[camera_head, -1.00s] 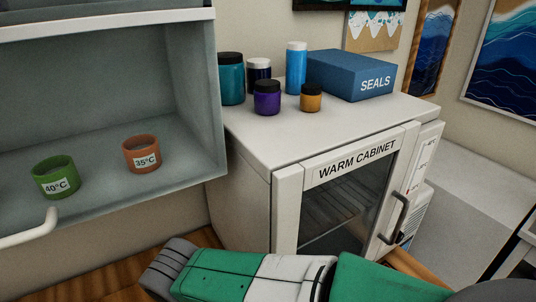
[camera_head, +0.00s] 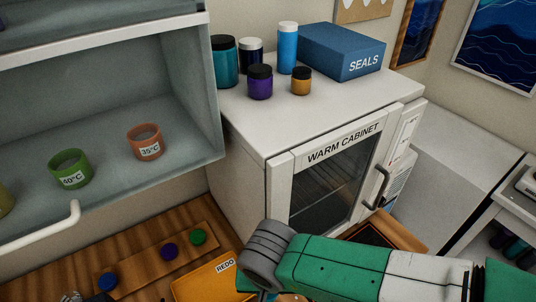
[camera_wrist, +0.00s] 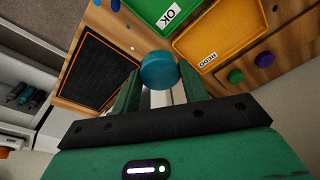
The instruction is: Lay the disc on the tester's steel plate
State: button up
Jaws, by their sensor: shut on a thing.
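My gripper (camera_wrist: 158,82) is shut on a teal-blue disc (camera_wrist: 160,68), held between its two fingertips in the wrist view, above the wooden bench. In the head view my arm's green and grey links hide the gripper and the held disc. I cannot make out the tester or its steel plate for certain in either view.
An orange REDO tray (camera_head: 205,280) lies on the bench; beside it is a green OK tray (camera_wrist: 168,14). Loose discs (camera_head: 169,251) sit on a wooden strip. A dark orange-edged mat (camera_wrist: 85,70) lies left in the wrist view. The warm cabinet (camera_head: 340,170) stands behind.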

jog(key=r+p, duration=0.2)
jog(key=p, duration=0.1)
jog(key=w+r+p, duration=0.1)
jog(key=r+p, duration=0.1)
jog(key=p, duration=0.1)
jog(key=r+p, duration=0.1)
jog(key=p, duration=0.2)
jog(key=shift+w+r, duration=0.35)
jog(key=shift+r, duration=0.05)
jog(key=p, duration=0.3)
jog(key=shift+w+r+p, duration=0.2)
jog(key=shift+r+p, duration=0.1)
jog(key=shift+p, duration=0.5)
jog(key=shift+f, duration=0.1)
jog(key=shift+f, duration=0.2)
